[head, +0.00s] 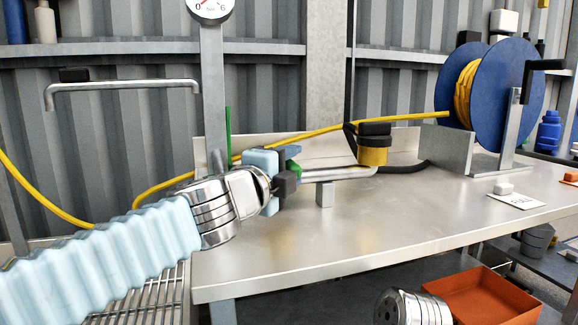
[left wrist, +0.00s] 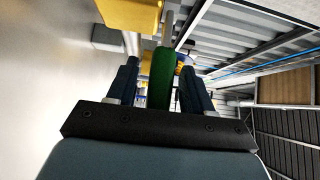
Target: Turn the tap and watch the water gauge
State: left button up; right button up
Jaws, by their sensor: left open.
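The water gauge (head: 210,9) is a round white dial on a grey post. The top edge cuts it off; 0 and 6 show, but I cannot read the needle. A metal pipe (head: 340,173) runs over the bench to a yellow and black fitting (head: 373,152). A green part (head: 293,166), seemingly the tap's handle, is mostly hidden by my left gripper (head: 289,173). In the left wrist view the green handle (left wrist: 163,78) stands between the two dark fingers, which are apart; contact cannot be told. My right gripper is not in view.
A steel bench (head: 330,232) carries a blue reel (head: 487,95) with yellow hose at the back right. A white card (head: 516,201) lies near the right edge. An orange tray (head: 482,297) is below the bench. The bench front is clear.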

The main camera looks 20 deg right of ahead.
pick_arm(q)
grip_shut()
dwell(0.3)
jog(key=shift+d+f, duration=0.1)
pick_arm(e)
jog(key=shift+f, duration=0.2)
